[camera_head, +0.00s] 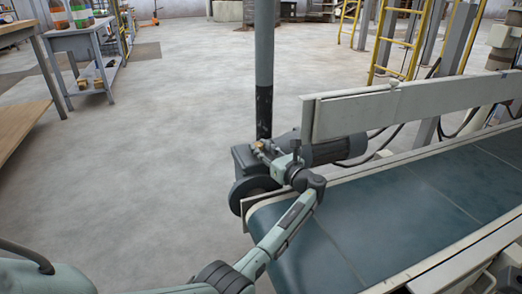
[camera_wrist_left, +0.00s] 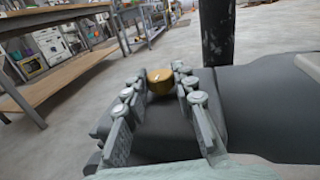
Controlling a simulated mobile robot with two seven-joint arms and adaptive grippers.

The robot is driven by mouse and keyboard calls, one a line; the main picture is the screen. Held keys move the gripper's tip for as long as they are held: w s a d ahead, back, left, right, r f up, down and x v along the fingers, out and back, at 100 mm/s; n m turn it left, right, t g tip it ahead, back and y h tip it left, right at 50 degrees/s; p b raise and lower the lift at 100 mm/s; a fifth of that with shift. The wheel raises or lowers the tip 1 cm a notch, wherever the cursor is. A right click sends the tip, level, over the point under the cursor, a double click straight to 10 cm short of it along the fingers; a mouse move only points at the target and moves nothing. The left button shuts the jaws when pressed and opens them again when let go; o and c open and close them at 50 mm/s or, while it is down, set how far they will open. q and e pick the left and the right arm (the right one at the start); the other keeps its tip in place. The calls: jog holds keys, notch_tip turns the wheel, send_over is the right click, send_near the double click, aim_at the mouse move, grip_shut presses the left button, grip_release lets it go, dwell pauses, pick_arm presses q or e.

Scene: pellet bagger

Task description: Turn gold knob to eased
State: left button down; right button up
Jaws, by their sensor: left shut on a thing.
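The gold knob (camera_wrist_left: 160,80) sits on top of a dark grey housing (camera_wrist_left: 165,135) at the end of the conveyor. In the left wrist view my left gripper (camera_wrist_left: 158,82) has its two fingers on either side of the knob, shut on it. In the head view the knob (camera_head: 260,145) is a small gold spot beside my left gripper (camera_head: 265,149), whose arm reaches over the belt's near end. Any mark on the knob is too small to read. My right gripper does not show.
A dark motor (camera_head: 335,150) and a pale guard rail (camera_head: 390,108) stand just right of the gripper. The blue-green conveyor belt (camera_head: 400,215) runs to the right. A dark-based post (camera_head: 264,80) rises behind the knob. Open concrete floor (camera_head: 170,130) lies left, with a wooden table (camera_head: 20,115) beyond.

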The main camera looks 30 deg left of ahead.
pick_arm(q)
jog(key=shift+a, duration=0.1)
jog(key=c, duration=1.2)
grip_release()
jog(key=v, duration=1.2)
jog(key=shift+f, duration=0.1)
